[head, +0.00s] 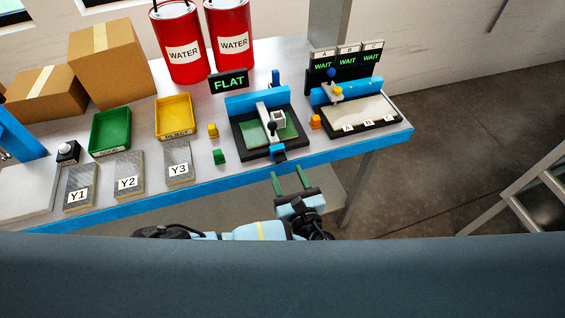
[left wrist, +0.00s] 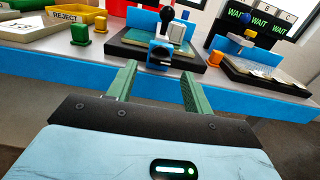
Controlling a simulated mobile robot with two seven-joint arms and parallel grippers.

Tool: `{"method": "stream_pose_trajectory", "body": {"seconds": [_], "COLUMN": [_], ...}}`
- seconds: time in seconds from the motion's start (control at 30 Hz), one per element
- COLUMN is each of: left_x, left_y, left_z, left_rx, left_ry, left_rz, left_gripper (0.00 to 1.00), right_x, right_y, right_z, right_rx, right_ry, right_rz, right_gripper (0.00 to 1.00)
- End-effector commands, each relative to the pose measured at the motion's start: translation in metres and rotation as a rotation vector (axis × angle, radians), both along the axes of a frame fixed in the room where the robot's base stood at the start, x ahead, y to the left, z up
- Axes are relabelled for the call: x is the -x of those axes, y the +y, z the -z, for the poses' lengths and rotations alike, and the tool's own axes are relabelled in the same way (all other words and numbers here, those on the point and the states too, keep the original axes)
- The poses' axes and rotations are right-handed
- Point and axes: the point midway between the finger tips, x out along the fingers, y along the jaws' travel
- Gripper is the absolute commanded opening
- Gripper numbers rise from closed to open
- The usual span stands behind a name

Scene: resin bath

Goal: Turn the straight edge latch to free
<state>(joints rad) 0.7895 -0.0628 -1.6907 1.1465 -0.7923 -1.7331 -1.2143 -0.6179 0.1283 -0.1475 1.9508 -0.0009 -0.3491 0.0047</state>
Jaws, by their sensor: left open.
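The flatness station (head: 236,135) has a dark base, a blue back block and a green plate under a grey straight edge (head: 267,117) with a black ball knob (head: 272,127). A blue latch piece (head: 278,153) sits at its front edge; the latch (left wrist: 160,54) also shows in the left wrist view, below the black knob (left wrist: 167,14). Whether it is locked or free I cannot tell. My left gripper (head: 289,177) is open and empty, just in front of the table edge, with its green fingers pointing at the latch but apart from it. My right gripper is not in view.
A FLAT sign (head: 229,83) stands behind the station. To its right is a station with WAIT displays (head: 347,64). Small green (head: 219,157) and yellow (head: 213,131) blocks stand left. Green (head: 94,135) and yellow (head: 160,118) trays and plates Y1 to Y3 lie farther left.

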Motion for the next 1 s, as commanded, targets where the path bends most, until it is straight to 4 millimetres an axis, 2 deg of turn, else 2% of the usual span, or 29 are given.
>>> {"method": "stream_pose_trajectory", "body": {"seconds": [0.1, 0.3, 0.7, 1.0], "left_x": [-0.019, -0.039, -0.045, -0.045], "left_y": [0.006, 0.012, 0.014, 0.014], "left_z": [-0.001, -0.001, 0.0, 0.0], "left_rx": [-0.003, -0.001, 0.001, 0.001], "left_ry": [-0.002, -0.001, 0.001, 0.001], "left_rz": [-0.002, 0.0, 0.0, 0.0], "left_gripper": [0.51, 0.51, 0.5, 0.1], "right_x": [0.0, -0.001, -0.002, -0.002], "right_y": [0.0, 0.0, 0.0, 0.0], "right_z": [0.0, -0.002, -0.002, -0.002], "right_rx": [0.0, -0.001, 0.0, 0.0], "right_ry": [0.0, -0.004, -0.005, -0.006], "right_rz": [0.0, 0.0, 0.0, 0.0], "right_gripper": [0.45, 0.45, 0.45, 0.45]}}
